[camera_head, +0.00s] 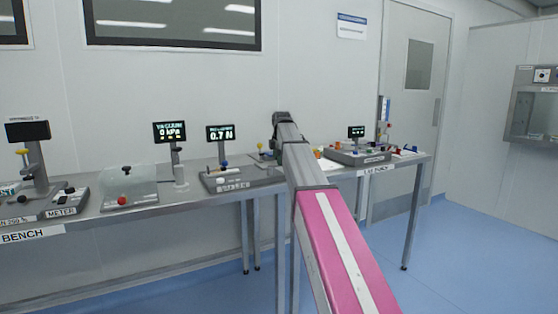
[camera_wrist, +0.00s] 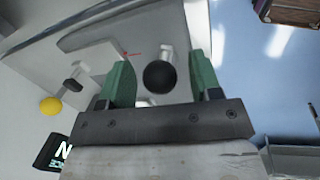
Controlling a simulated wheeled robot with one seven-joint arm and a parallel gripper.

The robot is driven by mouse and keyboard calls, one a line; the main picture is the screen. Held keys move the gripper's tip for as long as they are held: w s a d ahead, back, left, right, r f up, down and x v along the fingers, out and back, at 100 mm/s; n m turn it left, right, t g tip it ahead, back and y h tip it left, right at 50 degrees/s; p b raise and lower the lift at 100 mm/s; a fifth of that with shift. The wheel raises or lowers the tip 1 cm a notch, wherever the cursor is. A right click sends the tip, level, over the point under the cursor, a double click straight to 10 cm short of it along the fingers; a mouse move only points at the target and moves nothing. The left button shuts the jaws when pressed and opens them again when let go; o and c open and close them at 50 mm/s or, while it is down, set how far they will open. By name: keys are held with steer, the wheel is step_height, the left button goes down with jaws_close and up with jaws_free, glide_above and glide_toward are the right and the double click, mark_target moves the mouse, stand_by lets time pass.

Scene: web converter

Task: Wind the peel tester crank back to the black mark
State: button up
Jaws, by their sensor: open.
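The peel tester (camera_head: 240,180) is a grey unit on the bench, left of my arm, with a 0.7 N display (camera_head: 220,133) behind it. In the wrist view my gripper (camera_wrist: 160,62) is open, with two green fingers apart. A round black knob (camera_wrist: 159,77), which looks like the crank's handle, lies between the fingers with a gap on each side. A pale metal piece (camera_wrist: 167,50) shows just beyond it. A small red mark (camera_wrist: 126,54) is on the grey surface to the left. I cannot make out a black mark. In the head view my arm hides the gripper and crank.
A yellow ball knob (camera_wrist: 50,106) and the display's edge (camera_wrist: 60,151) are left of my gripper. On the bench, a vacuum display (camera_head: 170,132) stands left of the tester. A grey device with coloured parts (camera_head: 358,156) stands to the right. Blue floor lies in front.

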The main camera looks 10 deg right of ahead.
steer(key=shift+f, duration=0.25)
steer(key=c, duration=0.9)
